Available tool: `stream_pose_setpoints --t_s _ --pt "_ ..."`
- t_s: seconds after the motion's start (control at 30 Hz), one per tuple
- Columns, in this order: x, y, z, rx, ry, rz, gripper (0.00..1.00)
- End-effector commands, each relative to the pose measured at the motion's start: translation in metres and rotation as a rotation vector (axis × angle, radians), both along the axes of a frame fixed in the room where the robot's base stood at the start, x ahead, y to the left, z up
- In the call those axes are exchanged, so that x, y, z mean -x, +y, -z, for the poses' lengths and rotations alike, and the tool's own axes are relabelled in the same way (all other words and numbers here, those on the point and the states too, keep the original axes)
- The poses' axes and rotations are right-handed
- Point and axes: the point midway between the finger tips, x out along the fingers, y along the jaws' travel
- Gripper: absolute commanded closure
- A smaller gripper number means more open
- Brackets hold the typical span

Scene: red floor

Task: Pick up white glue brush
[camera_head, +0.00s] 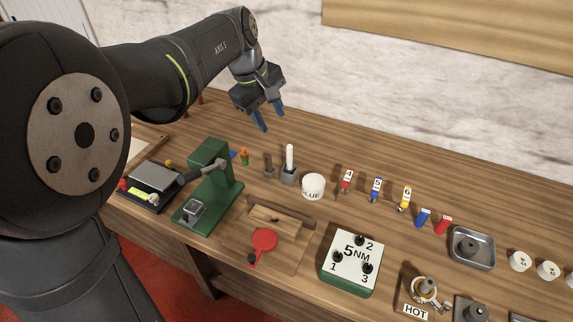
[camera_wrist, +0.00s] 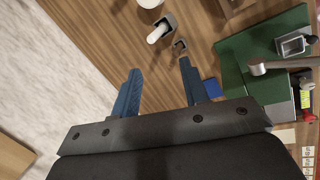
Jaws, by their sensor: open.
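The white glue brush (camera_head: 290,157) stands upright in a small grey holder (camera_head: 289,178) on the wooden bench. In the wrist view the brush (camera_wrist: 157,35) leans across the picture in its holder (camera_wrist: 169,20), beyond the fingertips. My gripper (camera_head: 273,121) is open and empty, with two blue fingers pointing down, above the back of the bench. It is higher than the brush and to its left in the head view. In the wrist view, the space between the fingers (camera_wrist: 160,68) shows only bare wood.
A white pot labelled GLUE (camera_head: 313,188) stands right of the brush holder. A smaller grey holder (camera_head: 268,171) stands left of it. A green press (camera_head: 209,187) is further left. Small numbered bottles (camera_head: 376,189) stand to the right. A marble wall (camera_head: 400,90) rises behind.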

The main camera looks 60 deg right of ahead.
Motion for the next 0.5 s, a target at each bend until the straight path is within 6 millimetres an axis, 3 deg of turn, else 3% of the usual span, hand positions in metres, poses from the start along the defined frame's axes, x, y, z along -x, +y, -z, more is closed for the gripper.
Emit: stream_pose_setpoints --t_s 0.1,0.3,0.5 --pt "0.011 -0.020 -0.005 -0.043 -0.104 0.295 0.59" --pt "0.023 -0.042 -0.014 -0.116 -0.226 0.701 0.59" --pt "0.027 -0.049 -0.017 -0.153 -0.269 0.873 0.59"
